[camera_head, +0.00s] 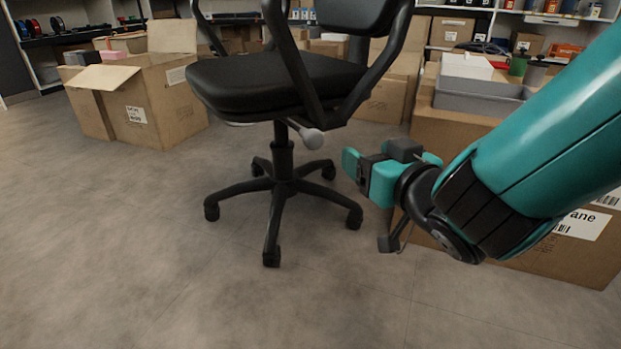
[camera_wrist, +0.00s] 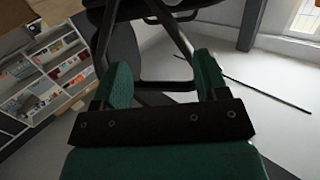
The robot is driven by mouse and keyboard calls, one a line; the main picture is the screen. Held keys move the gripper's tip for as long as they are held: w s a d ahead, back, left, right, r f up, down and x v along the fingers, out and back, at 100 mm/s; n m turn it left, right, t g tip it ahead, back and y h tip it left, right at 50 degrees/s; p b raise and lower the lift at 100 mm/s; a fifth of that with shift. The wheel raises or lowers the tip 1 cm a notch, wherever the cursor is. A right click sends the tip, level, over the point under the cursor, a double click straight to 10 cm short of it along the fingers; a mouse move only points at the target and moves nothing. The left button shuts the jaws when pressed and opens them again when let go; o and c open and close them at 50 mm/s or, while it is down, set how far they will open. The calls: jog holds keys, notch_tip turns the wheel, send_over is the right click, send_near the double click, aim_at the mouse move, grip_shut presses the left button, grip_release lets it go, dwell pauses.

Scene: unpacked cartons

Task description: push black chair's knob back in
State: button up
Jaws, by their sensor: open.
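The black chair (camera_head: 268,84) stands on five casters in the middle of the head view. Its light grey knob (camera_head: 312,138) sticks out to the right below the seat, on a thin lever. My gripper (camera_head: 352,168) is to the right of the knob and a little lower, apart from it in the picture. In the wrist view my gripper (camera_wrist: 163,85) shows two green fingers spread apart with nothing between them. Dark chair parts (camera_wrist: 158,30) show beyond the fingers there. I cannot make out the knob in the wrist view.
An open carton (camera_head: 160,100) stands at the left. A large carton (camera_head: 455,130) with a grey bin (camera_head: 478,98) on it stands at the right, behind my arm. More cartons and shelves line the back. The floor (camera_head: 180,260) in front of the chair is clear.

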notch_tip(320, 180, down, 3)
jog(key=a+y+b, duration=0.1)
jog(key=b, duration=0.1)
jog(key=n+p, duration=0.1)
jog(key=p, duration=0.9)
send_near(316, 140)
jog(key=x, duration=0.5)
jog(key=shift+w+r, duration=0.3)
jog(key=shift+w, duration=0.15)
jog(key=x, duration=0.4)
jog(key=f+x, duration=0.1)
jog(key=shift+w+a, duration=0.3)
jog(key=shift+w+a+r+b, duration=0.15)
jog(key=shift+w+a+b, duration=0.25)
jog(key=shift+w, duration=0.1)
